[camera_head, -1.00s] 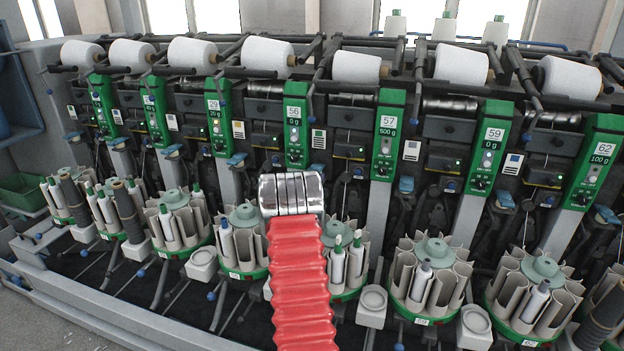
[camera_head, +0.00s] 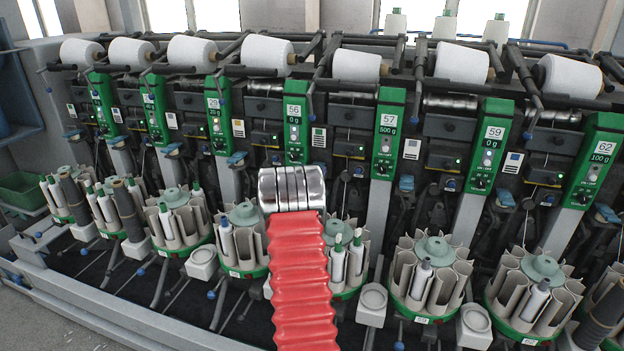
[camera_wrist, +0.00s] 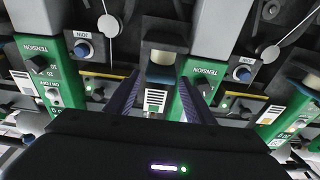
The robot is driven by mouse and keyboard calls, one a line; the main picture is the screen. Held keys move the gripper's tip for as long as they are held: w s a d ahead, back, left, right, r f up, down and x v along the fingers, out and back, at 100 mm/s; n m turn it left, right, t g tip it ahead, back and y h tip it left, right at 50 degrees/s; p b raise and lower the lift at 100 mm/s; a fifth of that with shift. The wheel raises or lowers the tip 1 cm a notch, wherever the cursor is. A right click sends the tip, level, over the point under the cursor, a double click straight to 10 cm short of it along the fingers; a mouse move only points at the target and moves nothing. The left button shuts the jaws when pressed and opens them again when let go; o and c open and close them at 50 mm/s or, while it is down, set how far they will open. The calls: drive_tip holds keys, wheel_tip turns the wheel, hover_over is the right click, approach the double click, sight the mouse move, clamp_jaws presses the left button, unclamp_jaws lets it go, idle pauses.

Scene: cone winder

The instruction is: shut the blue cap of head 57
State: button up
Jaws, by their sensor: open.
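The green panel of head 57 (camera_head: 388,135), reading 500 g, stands right of centre in the head view. A blue cap (camera_head: 406,183) sits low at its right side; I cannot tell whether it belongs to head 57 or whether it is open. My arm's red sleeve and silver cuff stand left of that panel and hide my gripper in the head view. In the wrist view, which is upside down, the two dark fingers of my gripper (camera_wrist: 160,78) are apart and empty. A white slotted label (camera_wrist: 155,98) shows between them. No head number is readable there.
In the wrist view, blue JOIN knobs (camera_wrist: 82,48) lie left and right of the fingers, with green TENSION panels (camera_wrist: 205,78) close by. In the head view, the head 56 panel (camera_head: 294,125) is just above my cuff. Bobbin magazines (camera_head: 428,275) line the front.

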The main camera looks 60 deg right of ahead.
wheel_tip(320, 180, up, 8)
drive_tip(key=shift+f, duration=0.2)
drive_tip(key=shift+w, duration=0.1)
idle(0.6)
